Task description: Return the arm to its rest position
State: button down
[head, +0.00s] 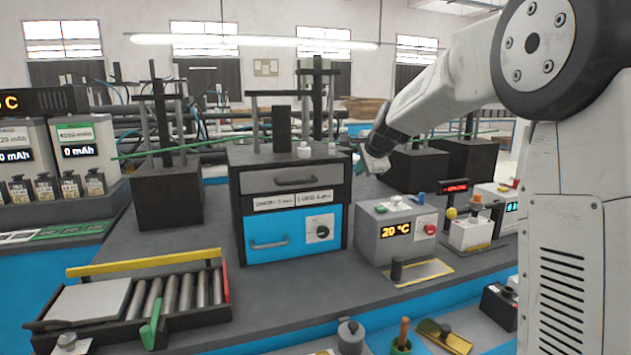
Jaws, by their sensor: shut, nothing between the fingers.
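My arm comes in from the right side of the head view, its large joint at the top right. Its forearm slopes down and left. My gripper (372,162) is at its end, above the bench and just right of the black cabinet with the blue drawer. The fingers are small in this view and look shut, with nothing seen between them. It hangs in the air behind and above the grey box (396,232) reading 20 °C.
The cabinet (291,258) stands mid-bench. A roller tray (130,305) with a yellow bar (145,263) lies front left. Battery testers (88,150) stand far left. Small devices (470,232) crowd the right. Dark grey bench surface (300,295) is clear in front of the cabinet.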

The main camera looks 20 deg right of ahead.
jog(key=s+a+f+n+g+y, duration=0.1)
jog(key=s+a+f+n+g, duration=0.1)
jog(key=s+f+n, duration=0.3)
jog(key=s+a+f+n+g, duration=0.2)
jog(key=s+a, duration=0.1)
jog(key=s, duration=0.4)
jog(key=s+a+f+n+g, duration=0.1)
jog(key=s+a+n, duration=0.3)
jog(key=s, duration=1.4)
jog(key=s+a+f+n+g+h, duration=0.1)
jog(key=s+a+n+g, duration=0.2)
jog(key=s, duration=1.6)
jog(key=shift+a+n, duration=0.55)
jog(key=shift+n, duration=1.45)
jog(key=shift+f, duration=0.1)
